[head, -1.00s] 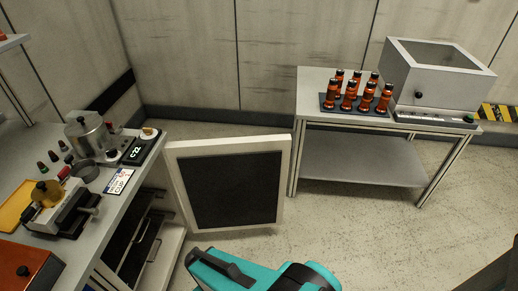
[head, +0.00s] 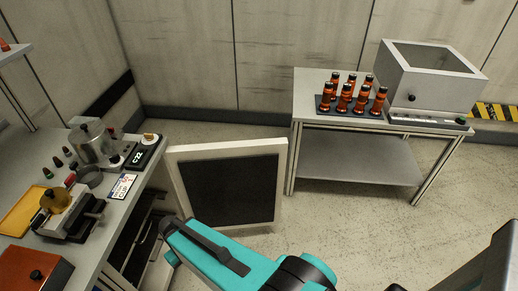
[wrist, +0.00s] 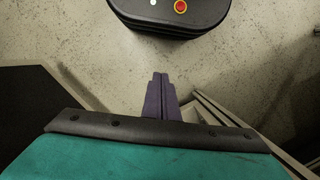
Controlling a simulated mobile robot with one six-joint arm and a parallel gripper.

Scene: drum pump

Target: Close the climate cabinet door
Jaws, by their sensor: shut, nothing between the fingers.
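The climate cabinet door (head: 229,189) stands wide open in the head view, a pale frame around a dark panel. It reaches out from the cabinet under the left bench. The cabinet's open front (head: 133,240) shows dark shelves, partly hidden by my teal arm. In the wrist view my gripper (wrist: 161,78) is shut and empty, its purple fingers together above the floor. A dark panel with a pale edge (wrist: 35,108), seemingly the door, lies to its left. Pale frame edges (wrist: 222,118) lie to its right. I see no contact with the door. The fingers are not clear in the head view.
The left bench (head: 112,210) carries instruments, a pot and a yellow tray (head: 22,212). At the back right, a table (head: 350,158) holds several orange-brown bottles (head: 345,95) and a grey box (head: 430,78). Floor is clear between the door and that table.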

